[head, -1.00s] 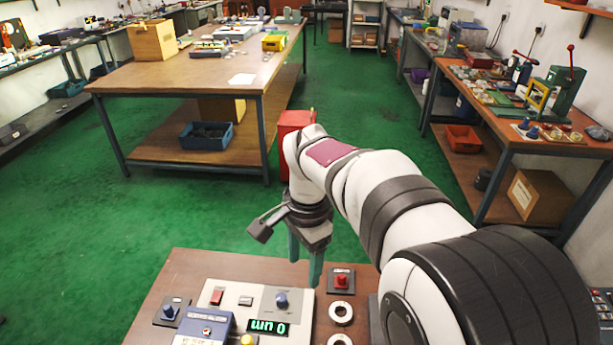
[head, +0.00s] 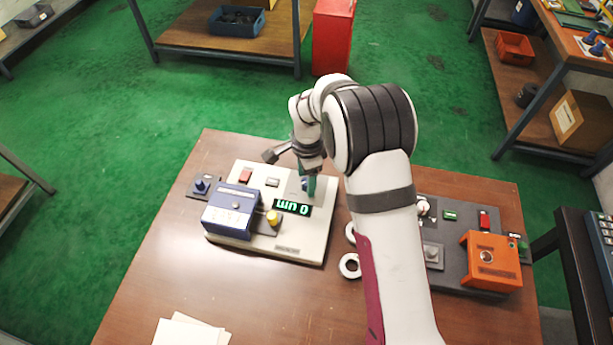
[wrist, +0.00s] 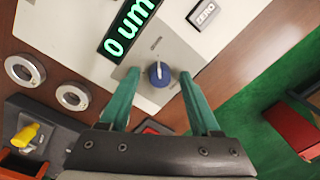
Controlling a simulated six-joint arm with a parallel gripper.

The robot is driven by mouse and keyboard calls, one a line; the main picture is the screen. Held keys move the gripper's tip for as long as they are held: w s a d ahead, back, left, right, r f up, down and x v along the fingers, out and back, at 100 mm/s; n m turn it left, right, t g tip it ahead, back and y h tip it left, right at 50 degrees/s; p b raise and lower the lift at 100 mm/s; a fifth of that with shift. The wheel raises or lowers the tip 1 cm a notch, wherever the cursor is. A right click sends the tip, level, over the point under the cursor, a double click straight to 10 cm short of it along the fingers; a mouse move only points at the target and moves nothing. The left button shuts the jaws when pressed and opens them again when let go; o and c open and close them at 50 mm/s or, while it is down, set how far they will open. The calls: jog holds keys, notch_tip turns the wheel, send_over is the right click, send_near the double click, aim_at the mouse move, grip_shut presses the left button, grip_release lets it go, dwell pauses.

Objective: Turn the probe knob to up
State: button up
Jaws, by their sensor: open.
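A blue knob (wrist: 159,75) with a pale pointer mark sits on the grey panel of a cream gauge box (wrist: 78,30), beside its green-lit display (wrist: 130,27) reading 0 um. The mark points toward the top of the wrist view. My gripper (wrist: 160,88) is open, with one green finger on each side of the knob; contact does not show. In the head view my gripper (head: 310,186) is over the same panel and partly hides the knob (head: 304,184). The panel's lettering is too small to read.
Another blue knob (head: 201,186) stands at left. Pale rings (head: 350,266) lie to the right, near an orange unit (head: 491,260). The table's front left is mostly clear.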

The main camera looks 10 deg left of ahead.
jog(key=shift+c, duration=0.3)
grip_shut()
dwell(0.3)
jog(key=n, duration=1.4)
jog(key=shift+w+n+g, duration=0.1)
jog(key=shift+n+g, duration=0.2)
jog(key=shift+n, duration=1.6)
